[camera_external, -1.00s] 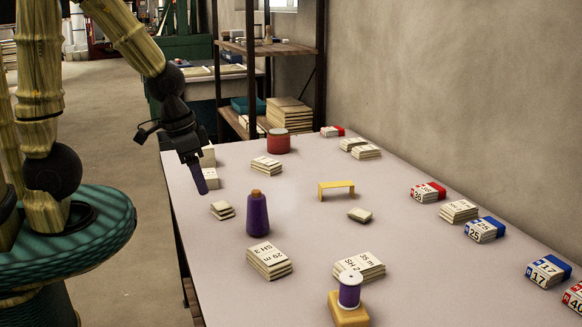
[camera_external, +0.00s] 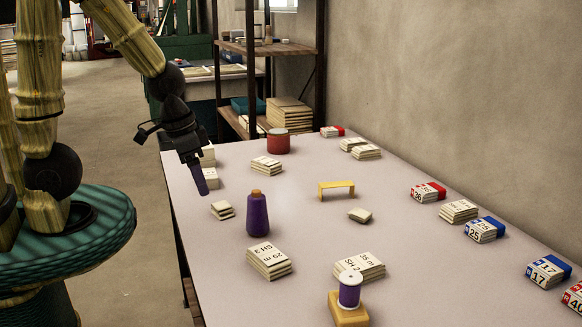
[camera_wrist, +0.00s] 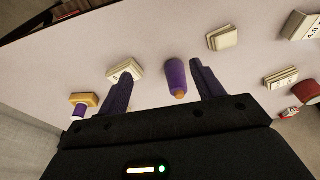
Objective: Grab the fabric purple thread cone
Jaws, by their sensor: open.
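The purple thread cone (camera_external: 258,214) stands upright on the table, left of its middle, with an orange-brown tip on top. My gripper (camera_external: 201,184) is above the table's left edge, up and to the left of the cone, and apart from it. In the wrist view the cone (camera_wrist: 176,76) shows between the two spread fingers of my gripper (camera_wrist: 158,82), closer to the right finger and beyond the tips. The jaws are open and empty. A smaller purple thread spool (camera_external: 349,291) with white ends sits on a yellow block (camera_external: 348,315) at the front.
Cloth stacks stand near the cone: a small one (camera_external: 222,210) to its left and a larger labelled one (camera_external: 269,262) in front. A yellow bridge-shaped piece (camera_external: 336,189) and a red tin (camera_external: 278,142) stand farther back. Labelled packs line the right side. The table (camera_external: 300,225) is bare right of the cone.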

